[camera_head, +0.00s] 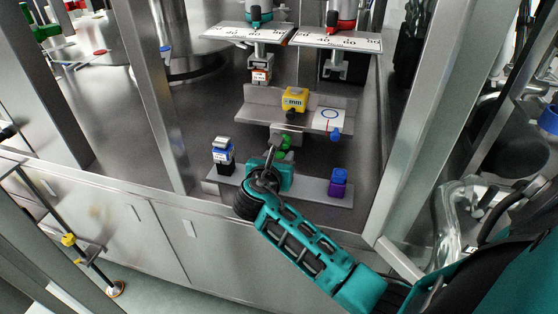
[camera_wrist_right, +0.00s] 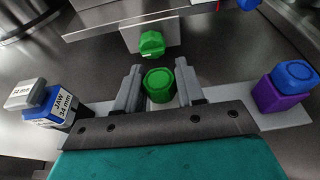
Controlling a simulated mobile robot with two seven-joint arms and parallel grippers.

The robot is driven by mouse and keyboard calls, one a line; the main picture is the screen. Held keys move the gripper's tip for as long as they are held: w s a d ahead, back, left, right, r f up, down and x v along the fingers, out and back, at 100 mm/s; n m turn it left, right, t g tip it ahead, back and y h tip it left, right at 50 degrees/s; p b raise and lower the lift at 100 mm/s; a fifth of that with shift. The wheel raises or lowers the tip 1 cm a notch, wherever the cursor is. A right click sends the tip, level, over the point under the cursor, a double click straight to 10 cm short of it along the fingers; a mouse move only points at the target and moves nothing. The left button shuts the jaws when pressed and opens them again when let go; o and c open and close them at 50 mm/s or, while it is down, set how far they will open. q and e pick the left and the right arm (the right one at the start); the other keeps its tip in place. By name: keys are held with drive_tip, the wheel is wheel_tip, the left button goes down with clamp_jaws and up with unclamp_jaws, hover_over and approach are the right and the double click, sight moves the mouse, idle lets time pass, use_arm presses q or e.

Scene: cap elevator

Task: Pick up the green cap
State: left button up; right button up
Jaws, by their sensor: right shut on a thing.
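A round green cap (camera_wrist_right: 159,86) sits between the two grey fingers of my right gripper (camera_wrist_right: 159,76) in the right wrist view. The gripper is shut on it. In the head view my right gripper (camera_head: 278,164) is over the front metal shelf, and the cap (camera_head: 282,154) shows only in part beyond it. A second green piece, a faceted knob (camera_wrist_right: 152,43), is just beyond the cap, by the raised shelf's front. Whether the cap touches the front shelf is unclear. My left gripper is not in view.
On the front shelf (camera_head: 313,188) stand a blue block labelled JAW (camera_head: 222,153) at left and a purple block with a blue top (camera_head: 338,183) at right. Metal posts flank the bench.

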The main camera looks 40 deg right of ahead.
idle(0.3)
drive_tip(key=shift+s+a+p, duration=1.3)
drive_tip(key=shift+a+p, duration=0.15)
drive_tip(key=shift+s+a+p, duration=0.6)
drive_tip(key=shift+s+a, duration=0.1)
drive_tip(key=shift+a, duration=0.15)
